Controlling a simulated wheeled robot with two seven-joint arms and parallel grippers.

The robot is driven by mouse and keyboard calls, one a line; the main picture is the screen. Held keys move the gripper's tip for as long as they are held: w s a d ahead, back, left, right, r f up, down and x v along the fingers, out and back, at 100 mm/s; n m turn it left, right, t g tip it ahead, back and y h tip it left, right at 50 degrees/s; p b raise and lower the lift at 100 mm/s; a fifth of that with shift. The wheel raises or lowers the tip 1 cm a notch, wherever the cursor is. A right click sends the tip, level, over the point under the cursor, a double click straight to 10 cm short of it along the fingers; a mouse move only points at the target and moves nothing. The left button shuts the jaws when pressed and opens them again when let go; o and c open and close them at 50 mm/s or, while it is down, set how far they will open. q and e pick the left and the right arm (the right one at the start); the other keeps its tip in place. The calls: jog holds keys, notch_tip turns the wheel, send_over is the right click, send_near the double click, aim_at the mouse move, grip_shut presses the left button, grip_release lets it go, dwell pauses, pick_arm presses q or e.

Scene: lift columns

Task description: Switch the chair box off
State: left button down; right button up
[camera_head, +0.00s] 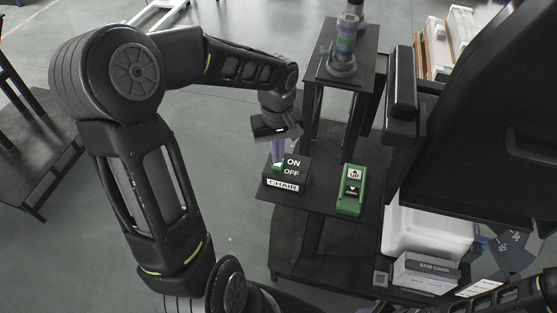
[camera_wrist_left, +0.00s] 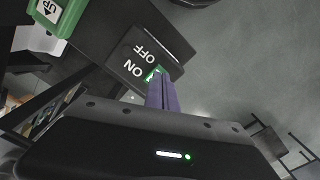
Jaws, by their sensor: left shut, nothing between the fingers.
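The chair box (camera_head: 287,173) is a black box with ON and OFF in white and a CHAIR label on its front. It sits on a dark shelf in the head view and shows in the wrist view (camera_wrist_left: 139,47). A green switch (camera_wrist_left: 153,73) sits beside the lettering. My left gripper (camera_head: 277,163) is shut and empty, its purple fingers pointing down at the switch by the ON word. In the wrist view the fingertips (camera_wrist_left: 160,80) overlap the switch's edge; I cannot tell whether they touch it. The fingers partly hide the switch.
A green box (camera_head: 351,190) with UP and down-arrow buttons stands right of the chair box. A dark stand (camera_head: 345,85) with a striped column rises behind. A white BASE COVER box (camera_head: 426,272) lies lower right. Open floor is left of the shelf.

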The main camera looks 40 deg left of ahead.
pick_arm(q)
jog(key=shift+f+b, duration=0.9)
jog(key=shift+f, duration=0.05)
dwell(0.9)
jog(key=shift+r+p, duration=2.4)
jog(key=shift+r, duration=1.15)
